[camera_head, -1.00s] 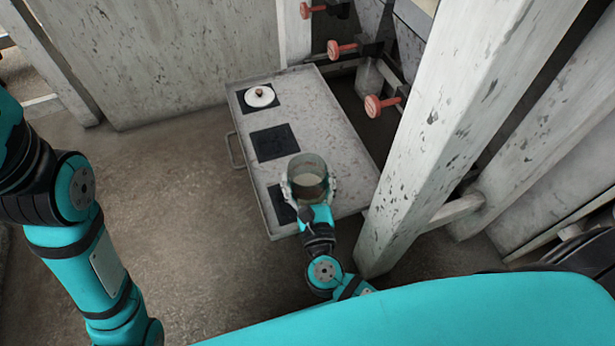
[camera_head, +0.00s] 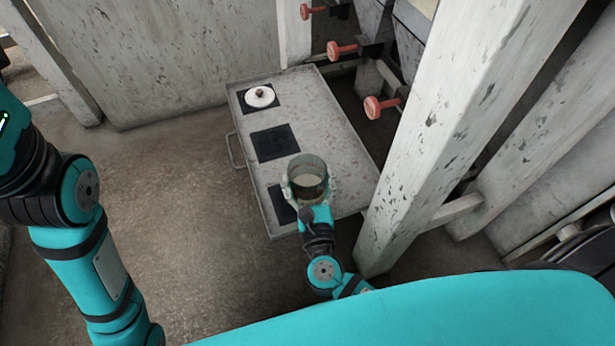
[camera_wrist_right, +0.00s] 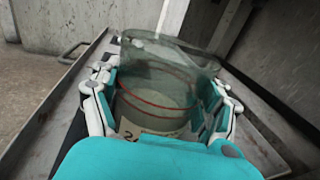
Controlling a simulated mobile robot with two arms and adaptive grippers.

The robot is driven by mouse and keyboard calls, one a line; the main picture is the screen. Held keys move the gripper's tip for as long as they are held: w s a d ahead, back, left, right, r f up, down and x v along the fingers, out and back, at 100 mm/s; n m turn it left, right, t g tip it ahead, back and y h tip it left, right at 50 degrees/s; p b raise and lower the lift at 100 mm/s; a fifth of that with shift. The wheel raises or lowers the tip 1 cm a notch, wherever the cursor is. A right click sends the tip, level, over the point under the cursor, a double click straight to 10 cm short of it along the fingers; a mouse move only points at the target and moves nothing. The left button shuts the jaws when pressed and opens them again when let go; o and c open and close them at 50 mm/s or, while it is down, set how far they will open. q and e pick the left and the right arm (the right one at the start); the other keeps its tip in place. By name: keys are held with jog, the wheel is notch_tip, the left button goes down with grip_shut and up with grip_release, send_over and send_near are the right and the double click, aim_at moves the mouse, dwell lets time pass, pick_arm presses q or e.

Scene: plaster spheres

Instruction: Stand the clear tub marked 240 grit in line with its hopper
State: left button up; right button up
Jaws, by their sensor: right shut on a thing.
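The clear tub (camera_head: 307,168) is a see-through cylinder with pale contents. My right gripper (camera_head: 310,188) is shut around it, over the near end of a grey tray-like table. In the right wrist view the tub (camera_wrist_right: 160,85) shows red rings and a pale label, partly hidden, with a "2" at its start; the gripper's fingers (camera_wrist_right: 158,110) are on both sides of it. Whether the tub touches the surface cannot be told. Several hoppers with red knobs, one of them the nearest knob (camera_head: 380,107), stand behind the table. My left gripper is out of view.
The grey table (camera_head: 335,130) bears black square pads: a far one under a white lid-like disc (camera_head: 260,96), a bare middle one (camera_head: 275,143) and a near one (camera_head: 281,205) partly hidden by my gripper. A thick pale post (camera_head: 450,120) stands close on the right.

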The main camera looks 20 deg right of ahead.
dwell(0.5)
jog(key=shift+f, duration=0.15)
jog(key=o, duration=1.3)
jog(key=shift+c, duration=0.2)
